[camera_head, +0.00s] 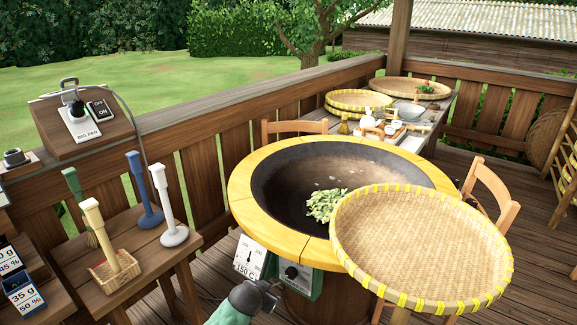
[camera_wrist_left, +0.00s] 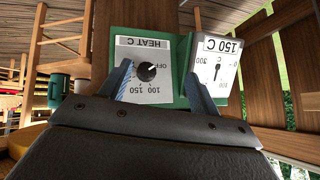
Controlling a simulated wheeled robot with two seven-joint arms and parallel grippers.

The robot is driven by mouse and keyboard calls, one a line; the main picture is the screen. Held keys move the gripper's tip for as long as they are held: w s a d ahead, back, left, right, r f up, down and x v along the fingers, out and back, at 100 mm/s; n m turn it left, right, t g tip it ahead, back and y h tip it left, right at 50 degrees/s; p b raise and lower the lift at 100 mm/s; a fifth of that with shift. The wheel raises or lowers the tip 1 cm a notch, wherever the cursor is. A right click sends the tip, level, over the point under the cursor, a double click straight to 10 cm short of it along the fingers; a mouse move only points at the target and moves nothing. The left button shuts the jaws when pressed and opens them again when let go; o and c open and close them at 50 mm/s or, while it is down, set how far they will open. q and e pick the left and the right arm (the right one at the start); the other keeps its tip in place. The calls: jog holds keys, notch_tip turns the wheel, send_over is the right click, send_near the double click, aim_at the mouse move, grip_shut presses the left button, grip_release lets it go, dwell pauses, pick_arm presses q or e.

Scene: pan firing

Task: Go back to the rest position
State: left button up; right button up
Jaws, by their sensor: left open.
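My left gripper (camera_head: 262,290) is low at the front of the pan stand, just left of the heat dial (camera_head: 291,272). In the left wrist view my left gripper (camera_wrist_left: 158,80) is open, with its two fingers apart and the heat dial (camera_wrist_left: 146,71) showing between them. I cannot tell whether a finger touches the dial panel. The temperature gauge (camera_head: 248,257) labelled 150 C stands beside the dial. The big pan (camera_head: 290,170) has a yellow rim and holds a small heap of green leaves (camera_head: 325,204). My right gripper is not in view.
A round woven tray (camera_head: 415,240) with a yellow-bound edge overlaps the pan's right front. A side table (camera_head: 140,240) at left carries several upright-handled tools. A switch box (camera_head: 80,128) reads BIG PAN. Chairs stand behind and right of the pan. A back table (camera_head: 440,105) holds trays and tea ware.

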pick_arm(q)
jog(key=s+a+r+n+g+y+p, duration=0.1)
jog(key=s+a+r+n+g, duration=0.2)
jog(key=s, duration=1)
jog(key=s+a+r, duration=0.3)
jog(key=s+r, duration=0.1)
jog(key=s, duration=0.9)
jog(key=s+f+g, duration=0.1)
jog(key=s+f, duration=0.2)
jog(key=s, duration=0.4)
jog(key=s+f+n+g, duration=0.1)
jog(key=s+f+g, duration=0.1)
jog(key=s, duration=0.6)
jog(key=shift+s+a+f, duration=0.2)
jog(key=shift+a+f, duration=0.25)
jog(key=shift+f, duration=0.35)
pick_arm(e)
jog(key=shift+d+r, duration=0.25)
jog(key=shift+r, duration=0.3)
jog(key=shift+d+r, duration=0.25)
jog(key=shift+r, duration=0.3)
pick_arm(q)
jog(key=shift+p, duration=0.3)
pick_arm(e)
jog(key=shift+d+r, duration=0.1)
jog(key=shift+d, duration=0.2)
